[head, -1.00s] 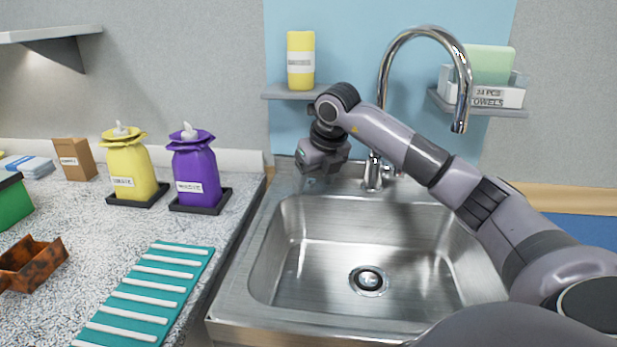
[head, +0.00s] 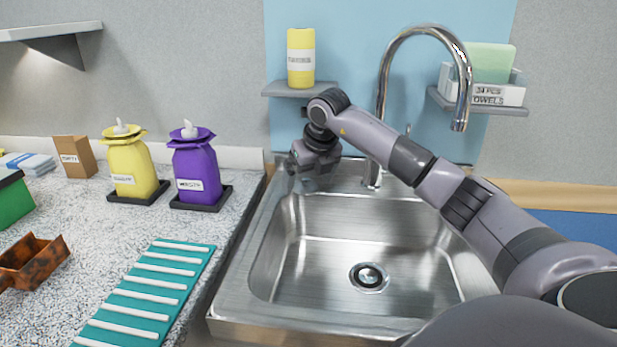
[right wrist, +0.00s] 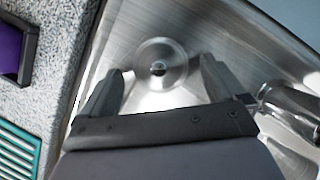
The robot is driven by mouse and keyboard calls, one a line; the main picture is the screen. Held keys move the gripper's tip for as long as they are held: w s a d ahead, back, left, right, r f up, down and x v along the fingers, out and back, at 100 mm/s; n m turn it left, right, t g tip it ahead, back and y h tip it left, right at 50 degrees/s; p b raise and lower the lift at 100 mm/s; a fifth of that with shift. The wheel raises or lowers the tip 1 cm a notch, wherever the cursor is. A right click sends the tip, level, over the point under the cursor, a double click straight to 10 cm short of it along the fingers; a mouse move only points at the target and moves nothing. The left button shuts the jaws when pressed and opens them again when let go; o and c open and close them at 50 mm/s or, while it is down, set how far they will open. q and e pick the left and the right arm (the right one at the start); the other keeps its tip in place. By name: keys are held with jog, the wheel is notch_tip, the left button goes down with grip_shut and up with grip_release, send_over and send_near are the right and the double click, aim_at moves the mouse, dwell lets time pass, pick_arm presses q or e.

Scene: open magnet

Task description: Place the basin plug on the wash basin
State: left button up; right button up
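The basin plug (right wrist: 172,53), a round shiny metal disc with a small knob in its middle, lies on the metal rim at the back left of the wash basin. My right gripper (right wrist: 160,80) is open, with its fingers on either side of the plug in the right wrist view; I cannot tell whether they touch it. In the head view my right gripper (head: 310,180) is low over the back left corner of the wash basin (head: 240,297), and I cannot make out the plug there. The round drain (head: 369,278) shows in the basin floor. My left gripper is not in view.
The tall chrome faucet (head: 381,85) stands just right of my right gripper. A small shelf with a yellow container (head: 301,60) is above it. The counter at left holds a purple bottle (head: 196,170), a yellow bottle (head: 130,165) and a teal ribbed mat (head: 140,298). The basin bowl is empty.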

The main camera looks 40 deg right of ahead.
jog(key=shift+r, duration=0.3)
pick_arm(q)
jog(key=b, duration=0.1)
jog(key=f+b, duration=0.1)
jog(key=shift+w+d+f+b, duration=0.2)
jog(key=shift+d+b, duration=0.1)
jog(key=shift+b, duration=0.1)
pick_arm(e)
jog(key=s+a, duration=0.3)
jog(key=s, duration=0.9)
jog(key=shift+r, duration=0.4)
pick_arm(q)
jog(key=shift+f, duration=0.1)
